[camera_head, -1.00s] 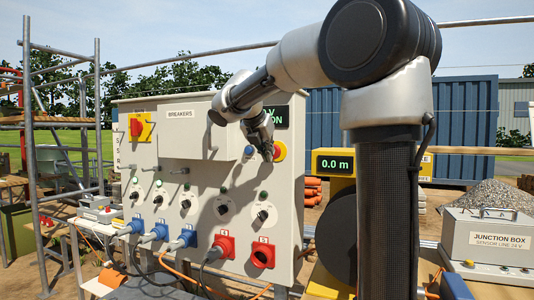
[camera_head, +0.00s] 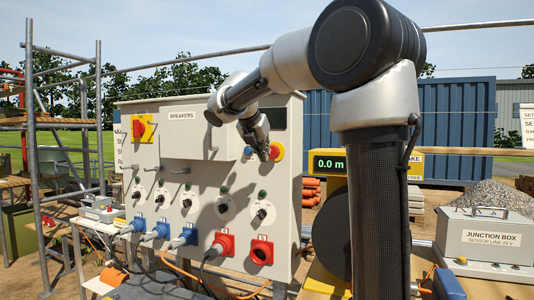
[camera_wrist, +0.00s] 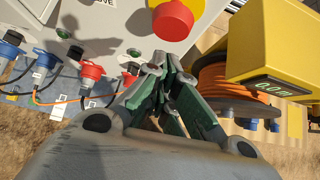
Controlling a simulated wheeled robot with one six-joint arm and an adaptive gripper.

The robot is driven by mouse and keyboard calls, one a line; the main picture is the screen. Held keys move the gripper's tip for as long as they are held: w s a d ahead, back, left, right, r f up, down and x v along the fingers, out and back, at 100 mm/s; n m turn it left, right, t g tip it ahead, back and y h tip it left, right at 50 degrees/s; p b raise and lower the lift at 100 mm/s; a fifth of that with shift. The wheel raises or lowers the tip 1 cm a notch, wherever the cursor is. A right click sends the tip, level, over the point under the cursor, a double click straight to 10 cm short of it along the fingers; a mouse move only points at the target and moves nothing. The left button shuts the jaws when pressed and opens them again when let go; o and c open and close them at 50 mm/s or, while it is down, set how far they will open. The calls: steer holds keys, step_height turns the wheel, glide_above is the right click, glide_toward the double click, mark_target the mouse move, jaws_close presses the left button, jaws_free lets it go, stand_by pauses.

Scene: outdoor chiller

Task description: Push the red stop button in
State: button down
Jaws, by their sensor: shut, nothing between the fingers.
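The red stop button (camera_head: 276,152) sits on a round yellow base at the upper right of the grey breaker panel (camera_head: 290,215). In the wrist view the red button (camera_wrist: 175,20) is at the top, just above and right of my fingertips. My gripper (camera_head: 264,152) is shut and empty, its tip at the button's left edge in the head view. My gripper (camera_wrist: 155,62) shows a small gap below the button in the wrist view. I cannot tell whether they touch, or how far in the button is.
A display (camera_head: 280,118) above the button looks dark. A red switch on a yellow plate (camera_head: 138,129) is at the panel's upper left. Blue and red plugs with cables line the lower panel. A yellow cable reel box (camera_wrist: 265,45) stands close on the right.

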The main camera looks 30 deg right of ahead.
steer(key=v, duration=1)
steer(key=shift+a, duration=0.35)
steer(key=shift+s, duration=0.15)
steer(key=s+a+f+m+g+y, duration=0.1)
steer(key=s+f+m+y, duration=0.1)
steer(key=f+m, duration=0.4)
steer(key=s+a+f+m+y, duration=0.1)
steer(key=s+a+f+m, duration=0.15)
steer(key=f+m, duration=0.35)
steer(key=s+d+f+m+y, duration=0.1)
steer(key=s+f+m+y, duration=0.1)
steer(key=s+f+m, duration=0.4)
steer(key=s+d+f+m+y, duration=0.1)
steer(key=s+f+m, duration=0.6)
steer(key=s, duration=1)
steer(key=shift+d+f+m+y, duration=0.3)
steer(key=shift+d+f+y, duration=0.15)
steer(key=shift+f, duration=0.5)
